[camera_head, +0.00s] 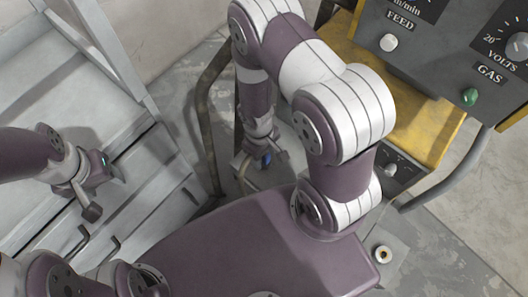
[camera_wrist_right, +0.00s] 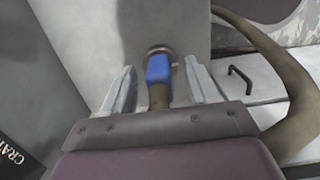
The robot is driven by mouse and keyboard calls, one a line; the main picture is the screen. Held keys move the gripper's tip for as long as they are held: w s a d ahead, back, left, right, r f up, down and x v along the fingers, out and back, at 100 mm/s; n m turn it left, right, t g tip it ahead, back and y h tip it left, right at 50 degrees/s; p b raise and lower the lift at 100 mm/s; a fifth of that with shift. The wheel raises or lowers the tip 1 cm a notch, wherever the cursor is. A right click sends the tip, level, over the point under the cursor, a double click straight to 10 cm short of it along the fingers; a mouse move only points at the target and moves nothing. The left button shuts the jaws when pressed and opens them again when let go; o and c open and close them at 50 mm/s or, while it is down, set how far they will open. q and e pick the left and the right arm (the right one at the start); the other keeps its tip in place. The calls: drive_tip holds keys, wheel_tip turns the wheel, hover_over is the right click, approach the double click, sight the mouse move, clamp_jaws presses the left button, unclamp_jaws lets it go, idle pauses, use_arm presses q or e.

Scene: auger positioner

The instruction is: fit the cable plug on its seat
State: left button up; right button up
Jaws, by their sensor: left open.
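The cable plug is blue and shows in the right wrist view (camera_wrist_right: 158,69), with an olive-brown cable (camera_wrist_right: 159,97) at its near end. Its far end is at a round metal ring, the seat (camera_wrist_right: 159,49), on a grey panel; I cannot tell whether it is fully in. My right gripper (camera_wrist_right: 159,88) is open, its fingers on both sides of the plug with visible gaps. In the head view the right gripper (camera_head: 264,156) hangs near the centre, with a bit of blue plug (camera_head: 266,160) showing. My left gripper (camera_head: 98,186) is open and empty at the left.
A grey stepped metal unit with handles (camera_head: 115,246) lies under my left arm. A grey control box (camera_head: 430,50) with FEED, VOLTS and GAS labels stands at upper right on a yellow housing (camera_head: 425,120). A thick hose (camera_wrist_right: 285,80) curves at the right in the wrist view.

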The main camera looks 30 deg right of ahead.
wheel_tip(320, 180, up, 13)
drive_tip(key=w+p, duration=0.1)
drive_tip(key=p, duration=0.4)
drive_tip(key=shift+w+a+f, duration=0.15)
drive_tip(key=shift+w+a, duration=0.05)
drive_tip(key=shift+a, duration=0.1)
